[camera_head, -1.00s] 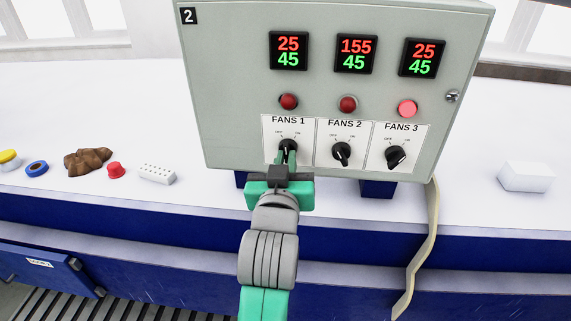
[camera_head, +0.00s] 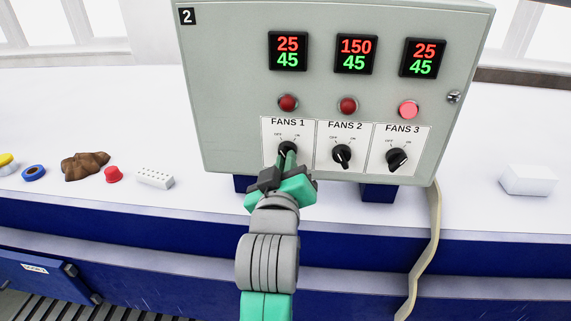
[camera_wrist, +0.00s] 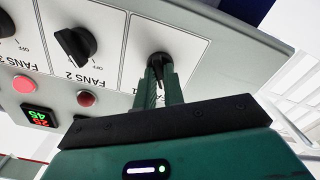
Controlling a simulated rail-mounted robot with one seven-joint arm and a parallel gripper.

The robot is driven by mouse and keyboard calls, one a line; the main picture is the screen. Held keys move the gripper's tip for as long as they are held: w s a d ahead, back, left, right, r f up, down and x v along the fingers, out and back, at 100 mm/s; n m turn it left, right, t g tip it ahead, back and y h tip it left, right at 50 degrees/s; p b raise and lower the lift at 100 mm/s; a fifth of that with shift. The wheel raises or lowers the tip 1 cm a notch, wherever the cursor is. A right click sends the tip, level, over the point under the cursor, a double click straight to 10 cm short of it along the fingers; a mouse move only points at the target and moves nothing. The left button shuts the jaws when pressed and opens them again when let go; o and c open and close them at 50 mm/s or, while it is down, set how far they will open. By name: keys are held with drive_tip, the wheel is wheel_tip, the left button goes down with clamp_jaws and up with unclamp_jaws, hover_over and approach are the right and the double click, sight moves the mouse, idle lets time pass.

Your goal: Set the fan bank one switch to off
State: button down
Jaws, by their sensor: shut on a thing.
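The fan bank one switch (camera_head: 287,148) is a black rotary knob under the label FANS 1 (camera_head: 288,121), between OFF on the left and ON on the right. My gripper (camera_head: 286,160) is at this knob, its green fingers shut on it and its body tilted. In the wrist view the fingers (camera_wrist: 160,88) close on the lower part of the knob (camera_wrist: 158,60). The fingers partly cover the knob, so I cannot tell exactly where its pointer stands.
The FANS 2 knob (camera_head: 341,154) and FANS 3 knob (camera_head: 396,159) sit close to the right on the grey cabinet (camera_head: 230,80). The FANS 3 lamp (camera_head: 408,110) is bright; the other two lamps are darker. Small objects lie left on the white bench; a white block (camera_head: 528,180) lies right.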

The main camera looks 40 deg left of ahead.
drive_tip(key=c, duration=1.5)
unclamp_jaws()
drive_tip(key=b+v, duration=0.1)
drive_tip(key=v, duration=0.6)
drive_tip(key=shift+s+d, duration=0.25)
drive_tip(key=shift+s, duration=0.1)
drive_tip(key=s+d+r+m+t+h+p, duration=0.2)
drive_tip(key=d+r+m+t+h+p, duration=0.2)
drive_tip(key=d+r, duration=1)
drive_tip(key=s+d+r+m+t+h+p, duration=0.3)
drive_tip(key=d+r+m+t+h+p, duration=0.2)
drive_tip(key=d+r+m, duration=0.5)
drive_tip(key=d+r+t+h, duration=0.1)
drive_tip(key=d+r, duration=0.4)
drive_tip(key=shift+s+r+t+h+p, duration=0.3)
drive_tip(key=shift+t, duration=0.1)
